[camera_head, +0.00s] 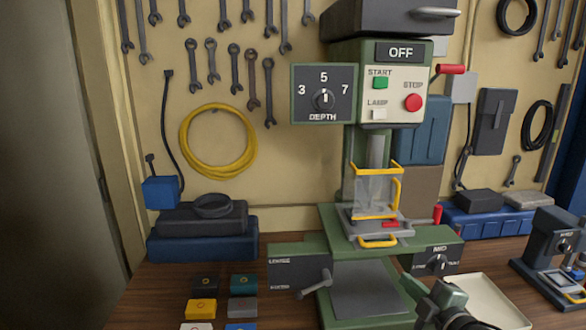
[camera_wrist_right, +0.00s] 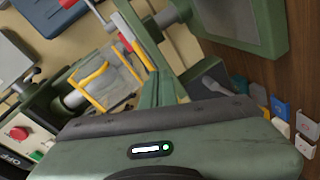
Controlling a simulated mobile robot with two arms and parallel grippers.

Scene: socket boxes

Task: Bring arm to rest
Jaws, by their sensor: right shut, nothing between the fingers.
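My right arm comes in at the bottom edge of the head view, and its gripper (camera_head: 440,304) is shut and empty. It is in front of the right part of the green drill press (camera_head: 338,222), over the near side of a cream tray (camera_head: 492,304). I cannot tell whether it touches either. The press also shows in the right wrist view (camera_wrist_right: 220,18), tilted, with its yellow-framed guard (camera_wrist_right: 108,82). My left arm and gripper are not in view.
Several small coloured boxes, one yellow (camera_head: 201,308), lie on the wooden bench (camera_head: 150,290) left of the press. A second small machine (camera_head: 560,250) stands at the right edge. Wrenches and a yellow cable coil (camera_head: 186,150) hang on the wall. The panel reads OFF.

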